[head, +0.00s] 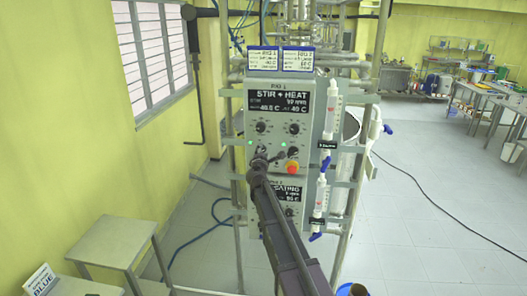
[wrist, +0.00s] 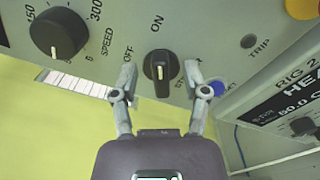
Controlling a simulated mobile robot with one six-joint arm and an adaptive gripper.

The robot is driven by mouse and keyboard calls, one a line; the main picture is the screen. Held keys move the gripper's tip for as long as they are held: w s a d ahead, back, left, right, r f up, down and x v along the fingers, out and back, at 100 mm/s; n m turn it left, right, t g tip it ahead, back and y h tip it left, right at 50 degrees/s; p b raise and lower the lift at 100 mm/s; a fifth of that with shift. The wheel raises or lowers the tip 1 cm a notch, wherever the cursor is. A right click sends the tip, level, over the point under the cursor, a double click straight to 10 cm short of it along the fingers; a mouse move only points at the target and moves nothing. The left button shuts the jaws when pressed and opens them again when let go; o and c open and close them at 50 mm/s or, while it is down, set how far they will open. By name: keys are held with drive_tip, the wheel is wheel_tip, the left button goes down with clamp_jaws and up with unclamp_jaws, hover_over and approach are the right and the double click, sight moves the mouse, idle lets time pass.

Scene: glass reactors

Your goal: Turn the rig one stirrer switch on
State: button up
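The rig one control panel (head: 256,122) faces me in the head view, with a "STIR + HEAT" display on it. The stirrer switch (wrist: 159,73) is a black rotary knob with a raised grip and a white mark; OFF and ON are printed beside it. Its grip stands upright in the wrist view. My gripper (wrist: 159,69) is open, one finger on each side of the knob, with visible gaps; I cannot tell whether a fingertip touches the panel. In the head view my gripper (head: 262,156) is at the panel's lower left and hides the switch.
A speed dial (wrist: 58,34) lies left of the switch. A blue button or lamp (wrist: 217,88) sits close to the right finger. A red emergency button (head: 291,167) is right of my gripper. The rig two panel (head: 288,194) is below. Glass dosing tubes (head: 330,110) stand to the right.

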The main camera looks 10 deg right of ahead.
drive_tip(key=v, duration=1)
drive_tip(key=shift+r, duration=0.1)
drive_tip(key=s+d+f+m+g+h+b, duration=0.1)
drive_tip(key=s+d+f+m+g+b, duration=0.3)
drive_tip(key=s+f+m, duration=0.4)
drive_tip(key=s+d+f+m+g+h+b, duration=0.1)
drive_tip(key=s+d+f+m+g+b, duration=0.2)
drive_tip(key=s+d+f+m+g, duration=0.45)
drive_tip(key=s+a+f+m+g+y+b, duration=0.2)
drive_tip(key=s+a+f, duration=0.3)
drive_tip(key=s+f, duration=0.3)
drive_tip(key=s+a+f+m+g+y+b, duration=0.2)
drive_tip(key=s+a+f+g+y+b, duration=0.1)
drive_tip(key=s+f, duration=0.5)
drive_tip(key=shift+s+a+f+m+g+y+b, duration=0.35)
drive_tip(key=shift+s+a+y+b, duration=0.55)
drive_tip(key=shift+y, duration=0.4)
drive_tip(key=shift+s, duration=0.1)
